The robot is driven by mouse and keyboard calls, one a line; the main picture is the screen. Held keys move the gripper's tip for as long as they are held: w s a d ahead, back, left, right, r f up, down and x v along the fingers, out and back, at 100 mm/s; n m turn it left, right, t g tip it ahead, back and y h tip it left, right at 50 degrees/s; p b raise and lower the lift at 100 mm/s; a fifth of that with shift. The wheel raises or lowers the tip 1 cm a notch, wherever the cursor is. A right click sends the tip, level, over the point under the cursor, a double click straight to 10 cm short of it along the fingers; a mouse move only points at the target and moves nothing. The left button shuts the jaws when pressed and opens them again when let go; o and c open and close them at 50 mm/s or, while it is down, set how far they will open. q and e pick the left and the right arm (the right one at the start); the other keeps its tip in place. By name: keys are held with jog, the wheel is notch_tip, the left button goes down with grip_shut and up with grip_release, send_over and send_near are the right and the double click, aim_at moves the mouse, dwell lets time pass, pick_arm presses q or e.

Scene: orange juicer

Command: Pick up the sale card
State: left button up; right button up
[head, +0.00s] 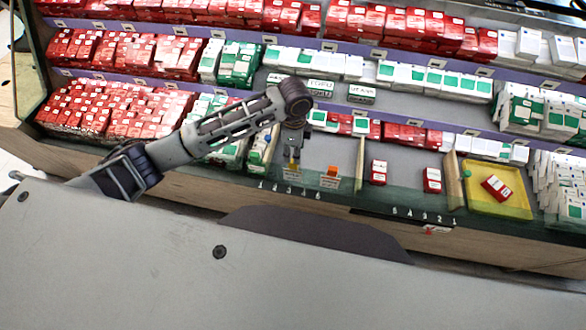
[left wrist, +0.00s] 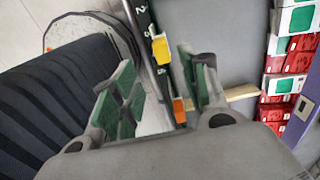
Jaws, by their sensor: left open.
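Two small card holders stand at the front of the lower shelf. One has a yellow top (head: 292,166) and the other an orange top (head: 330,171), each with a pale card below; I cannot tell which is the sale card. My left gripper (head: 292,150) points down just above the yellow-topped one and partly covers it. In the left wrist view, my left gripper (left wrist: 160,80) is open with green-padded fingers apart. The yellow top (left wrist: 160,49) and the orange top (left wrist: 179,110) show between and beyond the fingers, and neither looks gripped. My right gripper is out of view.
Red boxes (head: 378,172) stand to the right on the shelf. A yellow tray (head: 488,207) holds a red box farther right. Tiers of red, white and green boxes fill the shelves behind. A wooden divider (head: 360,162) stands right of the orange top.

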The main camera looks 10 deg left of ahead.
aim_at(293, 170)
pick_arm(q)
notch_tip(293, 170, down, 3)
jog(key=shift+f, duration=0.3)
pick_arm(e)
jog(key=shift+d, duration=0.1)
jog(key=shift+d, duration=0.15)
pick_arm(q)
jog(key=shift+f, duration=0.2)
jog(key=f, duration=0.4)
jog(key=shift+w+a+f, duration=0.1)
jog(key=shift+w+a, duration=0.1)
jog(key=shift+f, duration=0.3)
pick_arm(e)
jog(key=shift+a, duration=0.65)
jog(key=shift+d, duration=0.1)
pick_arm(q)
grip_shut()
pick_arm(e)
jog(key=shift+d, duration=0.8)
